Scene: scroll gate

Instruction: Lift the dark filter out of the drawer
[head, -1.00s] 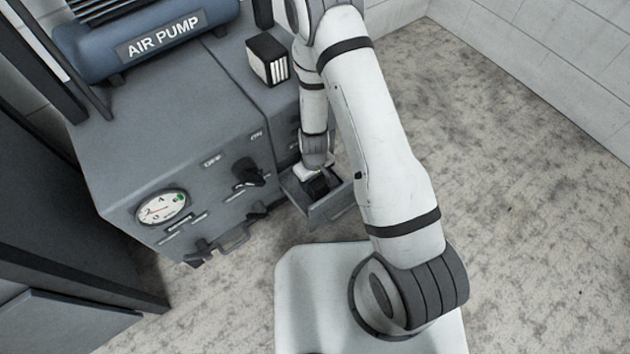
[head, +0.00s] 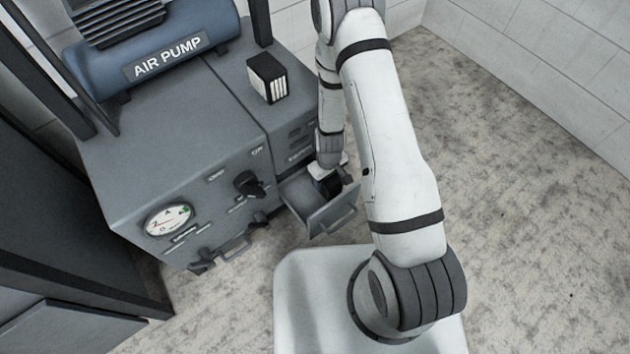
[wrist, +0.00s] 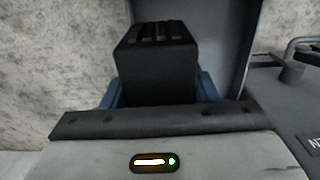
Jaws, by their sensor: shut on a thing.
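The dark filter (wrist: 155,62) is a black block with a slotted top face, large in the middle of the wrist view. Blue fingers of my gripper (wrist: 160,92) show on both of its sides, shut on it. In the head view the filter (head: 328,186) is a dark shape below my gripper (head: 330,172), at the right side of the open grey drawer (head: 312,214). Part of the drawer also shows behind the filter in the wrist view (wrist: 222,45). I cannot tell whether the filter is fully clear of the drawer walls.
A black filter with white pleats (head: 267,78) stands on the cabinet top (head: 170,120), near the blue air pump (head: 150,45). The cabinet front carries a gauge (head: 167,219), a dark knob (head: 249,184) and a handle (head: 236,250). Open floor lies to the right.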

